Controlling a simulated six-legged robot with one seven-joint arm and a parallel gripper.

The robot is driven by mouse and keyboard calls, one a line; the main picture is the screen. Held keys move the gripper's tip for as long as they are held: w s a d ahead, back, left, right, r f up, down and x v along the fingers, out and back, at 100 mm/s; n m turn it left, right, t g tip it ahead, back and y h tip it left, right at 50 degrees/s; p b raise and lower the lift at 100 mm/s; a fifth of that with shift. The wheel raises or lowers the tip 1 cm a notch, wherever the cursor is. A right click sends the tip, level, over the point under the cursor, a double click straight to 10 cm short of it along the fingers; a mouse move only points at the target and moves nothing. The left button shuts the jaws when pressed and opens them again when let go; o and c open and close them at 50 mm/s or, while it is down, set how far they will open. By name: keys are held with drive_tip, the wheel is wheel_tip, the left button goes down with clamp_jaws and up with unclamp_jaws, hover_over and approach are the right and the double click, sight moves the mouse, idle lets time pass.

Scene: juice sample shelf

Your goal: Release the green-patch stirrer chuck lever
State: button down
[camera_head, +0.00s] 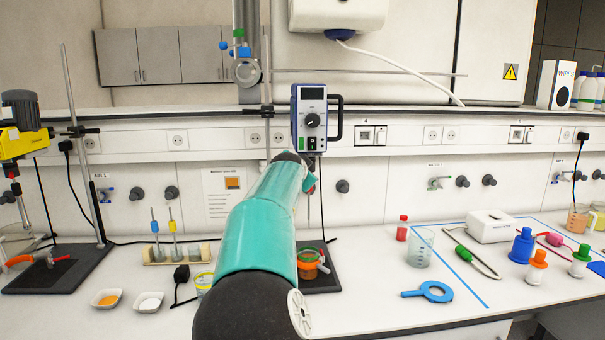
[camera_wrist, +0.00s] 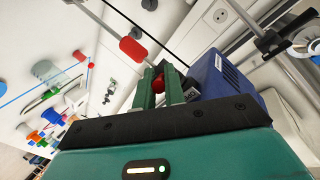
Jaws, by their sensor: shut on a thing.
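The blue stirrer (camera_head: 310,115) with a black dial and a small green patch (camera_head: 312,142) hangs on a stand at the back centre. Its blue housing (camera_wrist: 222,78) is close beside my gripper (camera_wrist: 158,82) in the wrist view. The green fingers are closed on a red lever end (camera_wrist: 158,80), partly hidden between them. A separate red oval piece (camera_wrist: 133,50) shows just beyond the fingertips; I cannot tell what it joins. In the head view my teal arm hides the fingers and chuck; a bit of red (camera_head: 310,184) shows at its right edge.
A yellow stirrer (camera_head: 22,140) stands far left. A tube rack (camera_head: 175,250) is left of my arm.

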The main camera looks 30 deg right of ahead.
drive_tip(key=shift+w+a+r+m+g+h, duration=0.1)
drive_tip(key=shift+w+a+m+g+h, duration=0.2)
drive_tip(key=shift+m+g+h, duration=0.2)
drive_tip(key=shift+w+a+m+g+h, duration=0.15)
drive_tip(key=shift+w+m+g+h, duration=0.1)
drive_tip(key=shift+m+g+h, duration=0.25)
drive_tip(key=c, duration=1.5)
unclamp_jaws()
drive_tip(key=shift+w, duration=0.1)
drive_tip(key=v, duration=1.3)
drive_tip(key=shift+s+a, duration=0.25)
drive_tip(key=shift+s, duration=0.05)
